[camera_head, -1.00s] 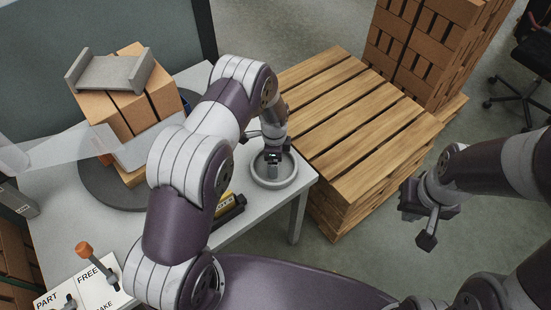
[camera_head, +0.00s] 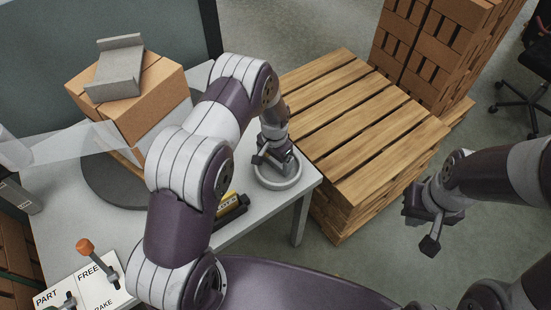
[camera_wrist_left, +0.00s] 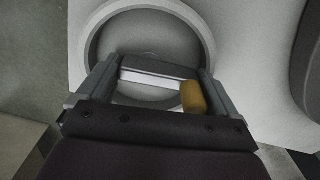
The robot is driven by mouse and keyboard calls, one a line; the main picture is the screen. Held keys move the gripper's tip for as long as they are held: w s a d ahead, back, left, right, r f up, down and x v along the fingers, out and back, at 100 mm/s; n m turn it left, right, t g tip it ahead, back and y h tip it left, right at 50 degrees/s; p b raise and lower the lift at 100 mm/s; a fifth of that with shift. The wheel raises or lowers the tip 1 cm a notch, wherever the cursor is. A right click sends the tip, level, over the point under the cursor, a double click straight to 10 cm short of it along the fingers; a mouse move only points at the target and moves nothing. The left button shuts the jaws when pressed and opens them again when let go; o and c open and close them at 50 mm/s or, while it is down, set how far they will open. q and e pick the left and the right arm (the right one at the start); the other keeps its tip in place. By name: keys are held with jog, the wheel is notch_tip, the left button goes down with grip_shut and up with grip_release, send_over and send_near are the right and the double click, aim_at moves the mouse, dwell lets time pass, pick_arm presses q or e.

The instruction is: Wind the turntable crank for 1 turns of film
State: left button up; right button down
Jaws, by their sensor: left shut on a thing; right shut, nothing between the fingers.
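The turntable crank is a round grey dish (camera_head: 282,183) at the table's right corner; its rim (camera_wrist_left: 203,35) also shows in the left wrist view. My left gripper (camera_head: 268,160) is over the dish, shut on the crank handle; the grasp is mostly hidden in the head view. In the left wrist view, a yellow-orange cylinder (camera_wrist_left: 193,97) lies beside its right finger. Clear film (camera_head: 70,145) runs from the left to the pack. My right gripper (camera_head: 431,238) is shut and empty, off to the right.
A lever panel (camera_head: 100,285) marked PART, FREE and partly hidden BRAKE sits at lower left, with an orange-knobbed lever (camera_head: 87,248). A yellow-and-black tool (camera_head: 230,207) lies near the table's front edge. A wooden pallet stack (camera_head: 360,120) stands close right of the table, with bricks (camera_head: 430,45) behind.

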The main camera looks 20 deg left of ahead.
pick_arm(q)
jog(key=n, duration=0.4)
jog(key=shift+s+n, duration=0.3)
jog(key=n, duration=0.3)
jog(key=shift+s+n, duration=0.2)
jog(key=shift+n, duration=0.1)
jog(key=n, duration=0.3)
jog(key=shift+s+d, duration=0.1)
jog(key=shift+s, duration=0.1)
jog(key=shift+s+d+n, duration=0.1)
jog(key=shift+d+n, duration=0.05)
jog(key=shift+n, duration=1.85)
jog(key=o, duration=0.7)
jog(key=shift+r, duration=0.1)
